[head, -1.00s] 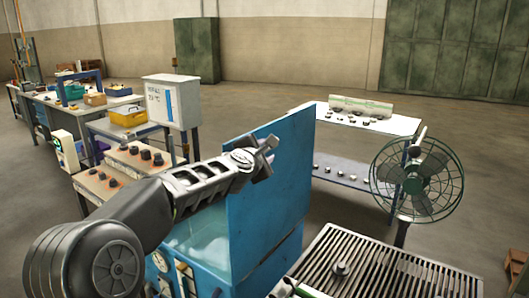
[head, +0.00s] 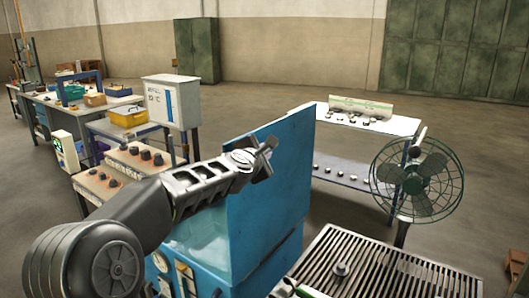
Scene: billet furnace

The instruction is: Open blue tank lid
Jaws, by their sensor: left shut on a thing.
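The blue tank lid (head: 276,185) stands raised, close to upright, above the blue tank (head: 200,245). The tank's opening shows to the left of the lid, with a pale interior. My left arm reaches in from the left, over the tank. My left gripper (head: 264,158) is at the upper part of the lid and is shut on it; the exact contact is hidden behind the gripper. My right gripper is not in view.
A slatted metal grate (head: 375,270) lies to the right of the tank. A green fan (head: 418,182) and a table with small parts (head: 395,125) stand beyond it. A bench with dark knobs (head: 125,170) is behind my left arm.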

